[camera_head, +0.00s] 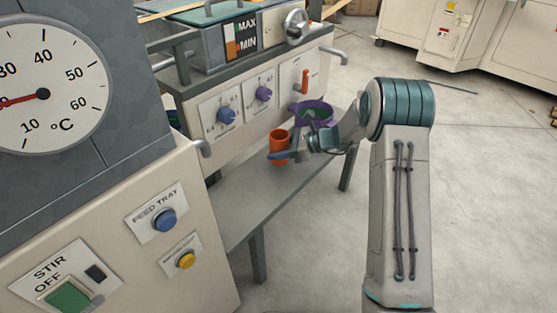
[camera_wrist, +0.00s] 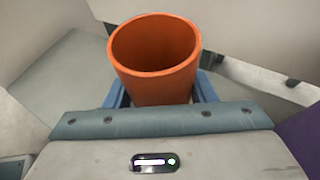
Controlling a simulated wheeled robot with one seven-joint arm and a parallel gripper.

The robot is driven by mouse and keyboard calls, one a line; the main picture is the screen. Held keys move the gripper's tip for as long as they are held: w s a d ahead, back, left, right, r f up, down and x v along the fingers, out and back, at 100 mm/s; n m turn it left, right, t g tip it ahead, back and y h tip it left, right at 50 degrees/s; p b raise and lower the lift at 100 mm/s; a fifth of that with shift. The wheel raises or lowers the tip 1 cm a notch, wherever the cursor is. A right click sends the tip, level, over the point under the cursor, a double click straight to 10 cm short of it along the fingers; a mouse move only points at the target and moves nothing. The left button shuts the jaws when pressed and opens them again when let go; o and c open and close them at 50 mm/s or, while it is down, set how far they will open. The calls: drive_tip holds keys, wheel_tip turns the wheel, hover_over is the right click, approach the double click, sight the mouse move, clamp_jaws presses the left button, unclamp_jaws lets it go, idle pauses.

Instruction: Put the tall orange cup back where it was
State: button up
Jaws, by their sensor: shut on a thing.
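The tall orange cup (camera_head: 280,143) is upright at my gripper (camera_head: 282,152), over or on the grey bench along the machine's front in the head view. In the wrist view the cup (camera_wrist: 154,62) stands between my two blue fingers (camera_wrist: 160,95), which are shut on it. I look down at its open rim, and its lower part is hidden behind the gripper body. I cannot tell whether its base touches the bench.
A purple bowl (camera_head: 318,108), green inside, sits just behind my gripper. The grey bench (camera_head: 262,190) is bare to the front left. The machine panel with blue knob (camera_head: 227,116), purple knob (camera_head: 264,93) and orange lever (camera_head: 305,81) stands close behind the cup.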

drive_tip(key=shift+f+b, duration=0.75)
drive_tip(key=shift+f, duration=0.95)
drive_tip(key=shift+f, duration=0.15)
drive_tip(key=o, duration=1.1)
